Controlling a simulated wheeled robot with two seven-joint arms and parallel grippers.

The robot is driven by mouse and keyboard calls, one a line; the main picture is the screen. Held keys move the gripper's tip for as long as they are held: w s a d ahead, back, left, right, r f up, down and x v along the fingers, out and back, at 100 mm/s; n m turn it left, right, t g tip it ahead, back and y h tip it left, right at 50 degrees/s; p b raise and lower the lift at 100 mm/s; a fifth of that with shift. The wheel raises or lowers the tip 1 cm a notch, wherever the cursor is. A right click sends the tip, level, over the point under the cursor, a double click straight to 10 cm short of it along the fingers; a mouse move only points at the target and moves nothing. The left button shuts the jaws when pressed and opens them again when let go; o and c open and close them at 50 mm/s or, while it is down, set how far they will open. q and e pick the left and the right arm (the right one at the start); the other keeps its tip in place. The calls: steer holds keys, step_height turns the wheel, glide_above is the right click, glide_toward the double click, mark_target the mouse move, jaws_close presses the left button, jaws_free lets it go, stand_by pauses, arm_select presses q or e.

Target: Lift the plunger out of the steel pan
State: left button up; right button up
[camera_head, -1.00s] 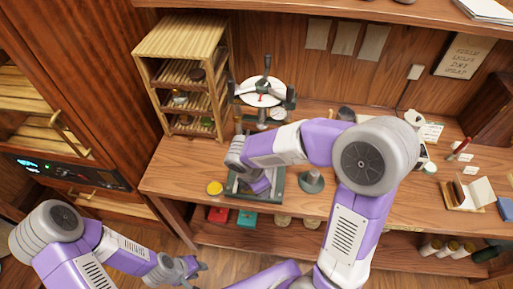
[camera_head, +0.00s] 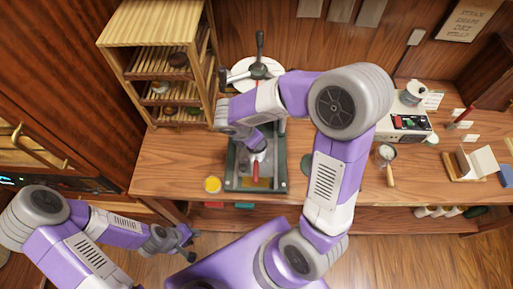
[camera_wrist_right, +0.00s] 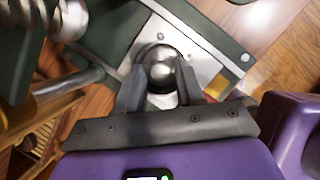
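The plunger's round steel knob (camera_wrist_right: 160,70) shows in the right wrist view, directly between the two fingers of my right gripper (camera_wrist_right: 160,82). The fingers flank it closely; I cannot tell whether they press on it. The steel pan (camera_head: 258,158) sits on the dark green press base in the head view, partly hidden by my right arm. A red handle (camera_head: 255,172) points toward the front. The plunger's lower part is hidden. My left gripper (camera_head: 188,244) is open and empty, in front of the bench and away from the pan.
A yellow-topped jar (camera_head: 212,184) stands left of the green base (camera_head: 272,184). A wooden rack (camera_head: 160,36) stands at the back left. A white dial scale (camera_head: 243,73) is behind the press. A white device (camera_head: 405,124) and a small pan (camera_head: 386,153) are on the right.

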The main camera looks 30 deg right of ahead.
steer(key=shift+d+f, duration=0.1)
steer(key=shift+f, duration=0.15)
jaws_close()
steer(key=shift+r, duration=0.15)
